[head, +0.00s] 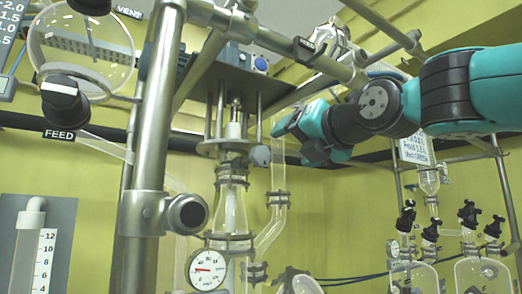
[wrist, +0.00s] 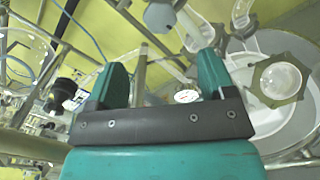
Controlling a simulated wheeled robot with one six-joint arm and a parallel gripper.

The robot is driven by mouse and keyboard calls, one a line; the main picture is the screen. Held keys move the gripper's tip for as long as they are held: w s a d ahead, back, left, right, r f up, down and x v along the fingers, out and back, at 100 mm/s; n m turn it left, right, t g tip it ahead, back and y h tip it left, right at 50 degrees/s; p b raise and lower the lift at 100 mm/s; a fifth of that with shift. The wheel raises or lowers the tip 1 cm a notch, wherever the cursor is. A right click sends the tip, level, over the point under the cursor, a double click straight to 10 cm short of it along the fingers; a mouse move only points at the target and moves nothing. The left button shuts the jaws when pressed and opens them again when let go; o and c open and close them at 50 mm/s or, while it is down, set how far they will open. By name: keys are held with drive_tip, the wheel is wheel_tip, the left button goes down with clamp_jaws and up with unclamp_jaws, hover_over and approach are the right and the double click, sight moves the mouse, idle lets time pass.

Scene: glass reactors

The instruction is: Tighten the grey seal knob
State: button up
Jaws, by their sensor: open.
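The grey seal knob (head: 261,155) is a small round knob on the right side of the metal seal housing (head: 225,147), above the glass reactor neck, in the head view. My gripper (head: 281,126) is up and to the right of the knob in that picture, apart from it. In the wrist view the two teal fingers of my gripper (wrist: 160,72) stand wide apart with nothing between them but background. A grey rounded part (wrist: 160,16) at the top of the wrist view looks like the knob, beyond the fingertips. How far off it is I cannot tell.
A thick metal post (head: 155,120) with a clamp knob (head: 187,213) stands left of the reactor. A pressure gauge (head: 207,269) sits below the seal. A glass side tube (head: 277,205) runs close under my gripper. A black-knobbed FEED valve (head: 64,100) is at left.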

sight(263, 154)
drive_tip(key=p+x, duration=0.4)
drive_tip(key=x, duration=0.7)
drive_tip(key=shift+s+r+p, duration=0.1)
drive_tip(key=shift+p, duration=0.2)
drive_tip(key=shift+x, duration=0.8)
drive_tip(key=c, duration=0.9)
